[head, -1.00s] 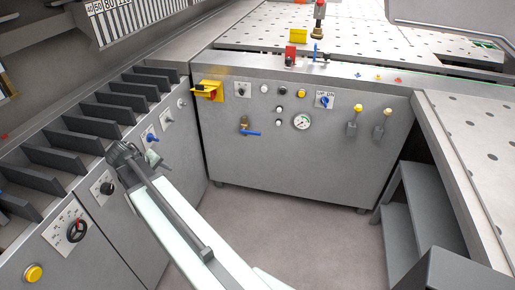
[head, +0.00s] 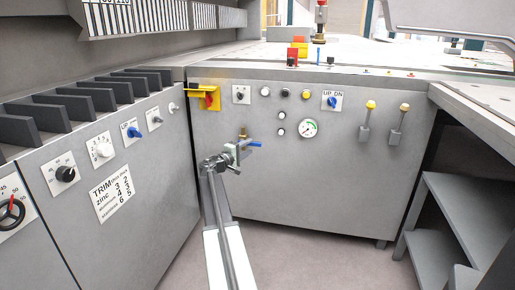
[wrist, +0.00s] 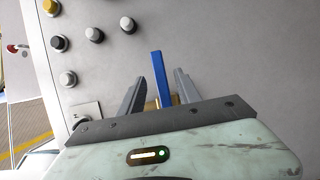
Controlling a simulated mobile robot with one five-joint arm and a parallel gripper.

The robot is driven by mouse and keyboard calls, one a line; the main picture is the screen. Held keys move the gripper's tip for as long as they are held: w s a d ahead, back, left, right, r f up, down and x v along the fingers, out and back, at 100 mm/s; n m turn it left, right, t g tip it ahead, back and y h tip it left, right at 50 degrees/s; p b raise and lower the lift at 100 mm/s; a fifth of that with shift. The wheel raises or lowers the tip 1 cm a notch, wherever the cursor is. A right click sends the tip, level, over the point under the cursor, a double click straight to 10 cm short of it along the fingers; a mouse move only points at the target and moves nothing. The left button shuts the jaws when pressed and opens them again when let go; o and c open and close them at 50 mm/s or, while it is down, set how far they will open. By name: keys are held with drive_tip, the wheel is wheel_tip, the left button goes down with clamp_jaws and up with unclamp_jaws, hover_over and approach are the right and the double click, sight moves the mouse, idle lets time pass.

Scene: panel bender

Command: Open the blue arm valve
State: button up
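The blue arm valve (head: 255,143) is on the front panel, with a brass body and a blue lever pointing right, roughly level in the head view. My gripper (head: 238,149) is at the valve and partly covers its body. In the wrist view, the blue lever (wrist: 161,78) stands between the two grey fingers of my gripper (wrist: 160,76). Gaps show on both sides of the lever, so the fingers are open around it and not visibly touching it. The brass part is mostly hidden behind the gripper's body.
A pressure gauge (head: 308,128), a yellow and red switch (head: 206,97) and several buttons are on the same panel. Two yellow-tipped levers (head: 368,117) (head: 401,120) are to the right. The left cabinet (head: 120,170) carries knobs. Grey steps (head: 445,215) stand at right; the floor between is clear.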

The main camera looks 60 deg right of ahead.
drive_tip(key=d, duration=0.7)
drive_tip(key=shift+s+d, duration=0.3)
clamp_jaws()
idle(1.0)
